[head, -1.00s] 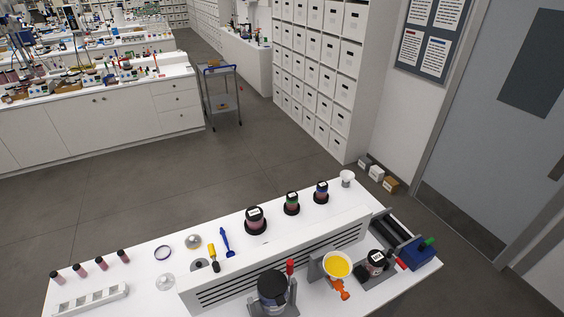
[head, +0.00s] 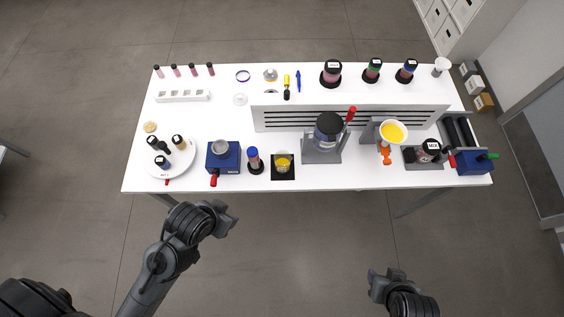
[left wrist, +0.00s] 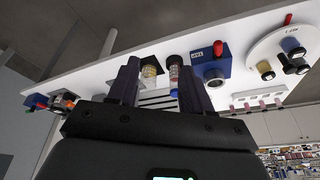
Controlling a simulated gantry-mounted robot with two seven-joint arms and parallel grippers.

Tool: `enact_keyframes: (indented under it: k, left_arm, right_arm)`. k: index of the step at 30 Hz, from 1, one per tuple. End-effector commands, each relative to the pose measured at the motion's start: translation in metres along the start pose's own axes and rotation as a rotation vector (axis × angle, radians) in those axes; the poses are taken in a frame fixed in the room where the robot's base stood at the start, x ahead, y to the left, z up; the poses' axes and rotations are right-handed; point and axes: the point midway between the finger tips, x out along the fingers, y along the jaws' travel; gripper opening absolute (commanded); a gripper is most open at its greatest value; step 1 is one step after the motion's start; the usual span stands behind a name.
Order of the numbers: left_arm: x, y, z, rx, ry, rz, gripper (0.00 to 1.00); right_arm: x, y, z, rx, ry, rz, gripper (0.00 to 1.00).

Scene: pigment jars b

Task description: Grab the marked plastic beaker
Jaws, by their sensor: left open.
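A small clear beaker (head: 283,162) with yellow contents stands on a black square pad (head: 283,177) near the table's front edge. It also shows in the left wrist view (left wrist: 150,69), seen between my open fingers but well beyond them. Any marking on it is too small to read. My left gripper (head: 231,219) is open and empty, in front of the table and to the lower left of the beaker; it also shows in the left wrist view (left wrist: 157,63). My right gripper (head: 386,277) is farther from the table, at the lower right; its jaws are unclear.
A blue-capped jar (head: 254,161) stands close left of the beaker, then a blue device (head: 223,158) with a red handle. A white round tray (head: 184,163) holds several small bottles. A clear jar with a dark lid (head: 328,130) sits in a grey stand to the right.

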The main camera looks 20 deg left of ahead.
Motion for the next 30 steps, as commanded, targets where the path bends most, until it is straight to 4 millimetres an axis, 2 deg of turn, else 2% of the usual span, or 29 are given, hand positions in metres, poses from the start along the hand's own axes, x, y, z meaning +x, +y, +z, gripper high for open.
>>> enact_keyframes:
  k: [8, 18, 26, 30]
  left_arm:
    - [0.0, 0.0, 0.0, 0.001, 0.0, 0.0, 0.49]
    - [0.0, 0.0, 0.0, 0.001, -0.001, 0.0, 1.0]
    - [0.001, 0.0, 0.001, -0.01, -0.002, 0.0, 1.0]
    - [0.0, 0.001, -0.013, -0.072, 0.074, 0.003, 1.0]
  right_arm:
    - [0.0, -0.001, -0.001, 0.002, 0.002, -0.002, 0.43]
    - [0.001, 0.0, 0.002, -0.001, -0.004, -0.001, 0.43]
    - [0.001, 0.001, 0.002, -0.008, -0.006, 0.005, 0.43]
    - [0.001, 0.001, 0.002, -0.008, -0.006, 0.005, 0.43]
